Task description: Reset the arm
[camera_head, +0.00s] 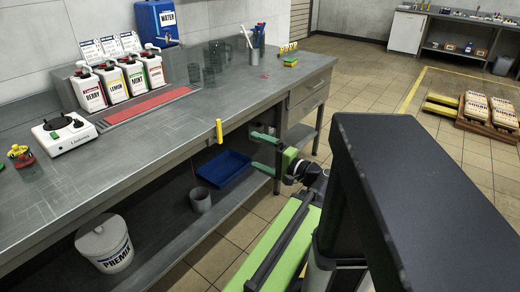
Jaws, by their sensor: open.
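My gripper (255,152) is at the right of the counter's front edge, with its two green fingers spread apart and nothing between them. It points left, toward the space in front of the counter. My green and black arm (293,166) runs from it down to the right, partly hidden behind my dark body panel.
The grey counter (150,150) holds berry, lemon and mint dispensers (115,80), a white device (64,134) and glasses. The lower shelf holds a blue tray (223,168), a grey cup (200,199) and a Premix bucket (104,243).

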